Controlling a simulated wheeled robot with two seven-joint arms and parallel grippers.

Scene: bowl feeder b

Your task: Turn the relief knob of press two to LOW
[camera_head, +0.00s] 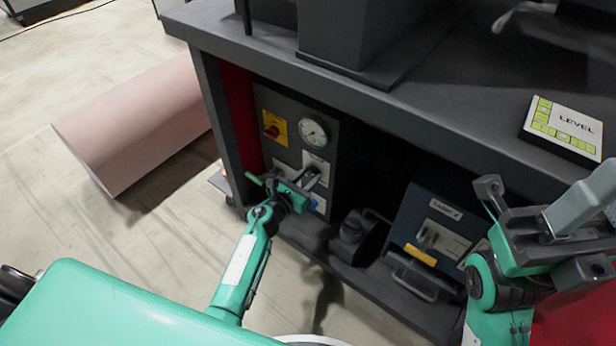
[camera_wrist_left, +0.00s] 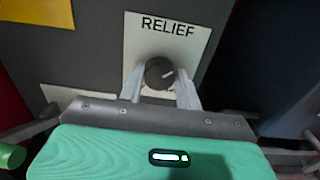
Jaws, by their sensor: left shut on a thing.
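The relief knob (camera_wrist_left: 158,72) is small, round and dark, on a white plate (camera_wrist_left: 190,40) lettered RELIEF. A pale pointer mark on it points right and slightly up in the left wrist view. Lettering below the knob is mostly hidden. My left gripper (camera_wrist_left: 160,84) is shut on the knob, one pale finger on each side. In the head view my left gripper (camera_head: 309,180) reaches the dark control panel (camera_head: 290,104) under the bench, and its fingers cover the knob. My right gripper (camera_head: 545,225) is raised at the right, away from the panel; its finger gap is unclear.
A gauge (camera_head: 313,131) and a red-and-yellow switch (camera_head: 274,128) sit above the knob. The bench top (camera_head: 430,105) overhangs the panel. A pink cylinder (camera_head: 135,125) lies on the floor left.

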